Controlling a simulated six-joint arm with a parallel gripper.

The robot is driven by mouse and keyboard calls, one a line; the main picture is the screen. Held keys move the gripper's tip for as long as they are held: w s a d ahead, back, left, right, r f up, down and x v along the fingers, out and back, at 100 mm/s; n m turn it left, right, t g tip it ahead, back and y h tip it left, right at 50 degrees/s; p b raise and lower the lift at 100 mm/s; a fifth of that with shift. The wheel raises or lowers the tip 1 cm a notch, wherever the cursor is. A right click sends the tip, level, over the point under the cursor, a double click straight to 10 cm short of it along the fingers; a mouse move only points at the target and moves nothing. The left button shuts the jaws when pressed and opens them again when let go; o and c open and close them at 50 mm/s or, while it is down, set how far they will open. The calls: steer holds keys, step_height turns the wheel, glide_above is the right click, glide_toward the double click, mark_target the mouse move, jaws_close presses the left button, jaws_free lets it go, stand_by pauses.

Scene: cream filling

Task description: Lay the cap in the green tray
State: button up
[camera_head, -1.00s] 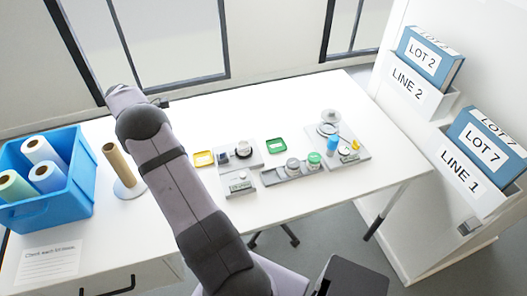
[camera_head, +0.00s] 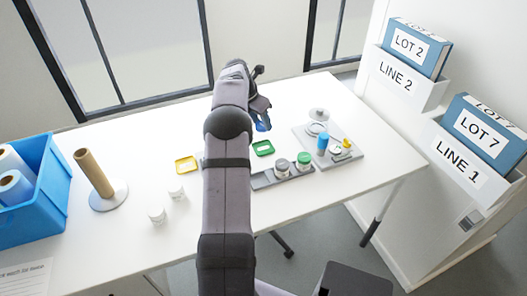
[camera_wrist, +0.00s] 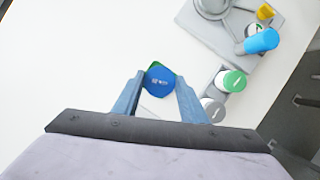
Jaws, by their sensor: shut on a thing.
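A round blue cap (camera_wrist: 160,81) with a pale mark on top sits between the fingers of my gripper (camera_wrist: 160,84) in the wrist view. The gripper is shut on it. In the head view the cap (camera_head: 262,126) shows as a small blue patch below my gripper (camera_head: 261,118), over the far part of the table. The green tray (camera_head: 263,148) lies on the table, a little nearer than the cap in that picture. In the wrist view the cap hides most of the tray; a green edge (camera_wrist: 152,67) shows behind it. The height of the cap above the tray is unclear.
A grey rack with a green-lidded jar (camera_head: 304,160) stands right of the tray. Farther right is a grey board with a blue cylinder (camera_head: 322,144). A yellow tray (camera_head: 186,165) and two white jars (camera_head: 157,215) are left of my arm. A cardboard tube (camera_head: 94,173) stands farther left.

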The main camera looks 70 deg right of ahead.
mark_target(265, 148)
steer(key=shift+s+d, duration=0.15)
steer(key=shift+s, duration=0.05)
steer(key=shift+f+p, duration=0.75)
steer(key=shift+f, duration=4.3)
steer(key=shift+f, duration=0.15)
steer(key=o, duration=1)
steer(key=shift+f, duration=0.1)
steer(key=shift+w+a+r, duration=0.1)
steer(key=shift+a+r, duration=0.15)
steer(key=shift+r, duration=0.45)
steer(key=b+v, duration=0.1)
steer(key=v, duration=1)
steer(key=shift+b, duration=0.3)
